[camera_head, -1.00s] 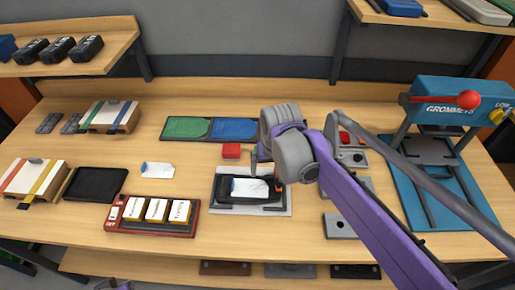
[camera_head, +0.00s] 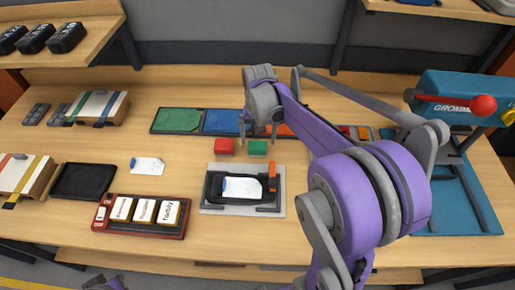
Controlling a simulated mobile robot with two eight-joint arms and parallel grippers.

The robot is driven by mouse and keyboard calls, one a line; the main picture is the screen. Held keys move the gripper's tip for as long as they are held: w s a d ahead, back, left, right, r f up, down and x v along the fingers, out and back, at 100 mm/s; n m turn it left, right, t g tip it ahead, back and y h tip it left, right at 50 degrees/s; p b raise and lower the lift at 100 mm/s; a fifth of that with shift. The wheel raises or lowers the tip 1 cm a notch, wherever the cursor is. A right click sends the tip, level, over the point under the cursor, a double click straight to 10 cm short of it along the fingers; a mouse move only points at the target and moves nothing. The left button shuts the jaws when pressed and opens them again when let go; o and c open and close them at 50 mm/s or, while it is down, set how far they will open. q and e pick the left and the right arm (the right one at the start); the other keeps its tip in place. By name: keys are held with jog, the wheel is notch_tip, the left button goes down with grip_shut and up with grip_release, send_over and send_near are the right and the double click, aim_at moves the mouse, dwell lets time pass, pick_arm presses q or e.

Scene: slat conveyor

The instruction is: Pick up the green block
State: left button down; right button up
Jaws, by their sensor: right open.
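The green block (camera_head: 258,148) sits on the wooden table behind the grey plate, just right of the red block (camera_head: 225,146). My right gripper (camera_head: 258,138) points down over the green block. Its fingers are open, one showing to each side of the block, with no contact visible. I cannot tell how far the fingertips are above the table. Of my left arm only a small purple and grey part shows at the bottom left edge; its gripper is not visible.
A grey plate with a black holder (camera_head: 215,208) and white tag lies in front. Green (camera_head: 177,121) and blue (camera_head: 222,122) trays lie behind, with an orange one partly hidden. A blue press (camera_head: 455,90) stands at right. A red tray (camera_head: 140,228) holds white blocks.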

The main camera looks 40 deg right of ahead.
aim_at(258, 145)
notch_tip(258, 145, down, 5)
jog(key=shift+a+r, duration=0.1)
jog(key=shift+a, duration=0.05)
jog(key=c, duration=1.2)
jog(key=shift+c, duration=0.3)
jog(key=shift+r, duration=0.1)
notch_tip(258, 145, up, 10)
jog(key=shift+f, duration=0.1)
jog(key=o, duration=0.8)
jog(key=c, duration=0.6)
jog(key=shift+a+p, duration=0.1)
jog(key=shift+p, duration=0.2)
